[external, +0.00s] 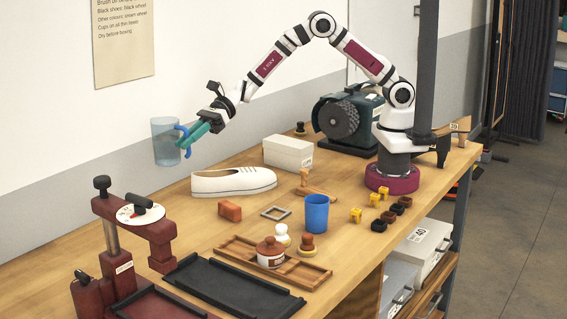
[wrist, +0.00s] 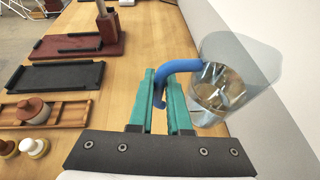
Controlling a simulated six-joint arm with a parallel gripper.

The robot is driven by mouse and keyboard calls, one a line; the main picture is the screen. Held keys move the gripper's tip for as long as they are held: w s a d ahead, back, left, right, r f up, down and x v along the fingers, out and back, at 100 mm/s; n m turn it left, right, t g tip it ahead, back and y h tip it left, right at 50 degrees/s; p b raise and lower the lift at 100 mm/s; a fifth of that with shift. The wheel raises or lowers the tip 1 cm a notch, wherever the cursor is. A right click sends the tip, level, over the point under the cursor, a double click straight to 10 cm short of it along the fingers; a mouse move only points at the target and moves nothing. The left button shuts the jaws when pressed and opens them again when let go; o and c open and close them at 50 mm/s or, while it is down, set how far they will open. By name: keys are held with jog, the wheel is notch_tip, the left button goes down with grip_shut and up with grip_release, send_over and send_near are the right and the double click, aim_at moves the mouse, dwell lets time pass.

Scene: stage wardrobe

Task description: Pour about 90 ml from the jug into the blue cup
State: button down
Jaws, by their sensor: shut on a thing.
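My gripper (external: 196,134) has green fingers and is shut on the blue handle of a clear jug (external: 165,142). It holds the jug up in the air near the wall, above the back of the bench, and the jug looks upright. In the wrist view, the fingers (wrist: 172,92) close around the blue handle, and the jug (wrist: 232,80) is on the right. How much liquid is in the jug I cannot tell. The blue cup (external: 316,214) stands upright on the bench, to the right of and below the jug. The cup is not in the wrist view.
A white shoe (external: 233,182) and a white box (external: 287,152) lie behind the cup. A wooden tray (external: 300,273) with a lidded pot (external: 270,252) is in front, beside a black tray (external: 232,289). A red press (external: 120,235) stands at the left. Small yellow and black pieces lie right of the cup.

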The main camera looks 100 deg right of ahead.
jog(key=s+d+r+m+t+h, duration=0.1)
jog(key=s+d+r, duration=0.3)
jog(key=s+r, duration=0.45)
jog(key=s+d+r+m+t+h, duration=0.1)
jog(key=s+d+r+m+h, duration=0.1)
jog(key=s+d+r, duration=0.45)
jog(key=s+a+f+n+g+y, duration=0.3)
jog(key=s+f+n+g, duration=0.1)
jog(key=s+f, duration=0.4)
jog(key=s+a+f+n+g+y, duration=0.3)
jog(key=s+f+n+y, duration=0.15)
jog(key=f, duration=0.55)
jog(key=s+a+f+n+g, duration=0.1)
jog(key=s+f+n+g, duration=0.1)
jog(key=s, duration=0.5)
jog(key=s+a+f+n+g, duration=0.2)
jog(key=s+f+n+g, duration=0.1)
jog(key=s, duration=0.4)
jog(key=s+a+f+n+g, duration=0.2)
jog(key=s+n+g, duration=0.3)
jog(key=s, duration=0.3)
jog(key=shift+f+g+h, duration=0.25)
jog(key=shift+g+h, duration=0.1)
jog(key=shift+g, duration=0.35)
jog(key=shift+w, duration=0.15)
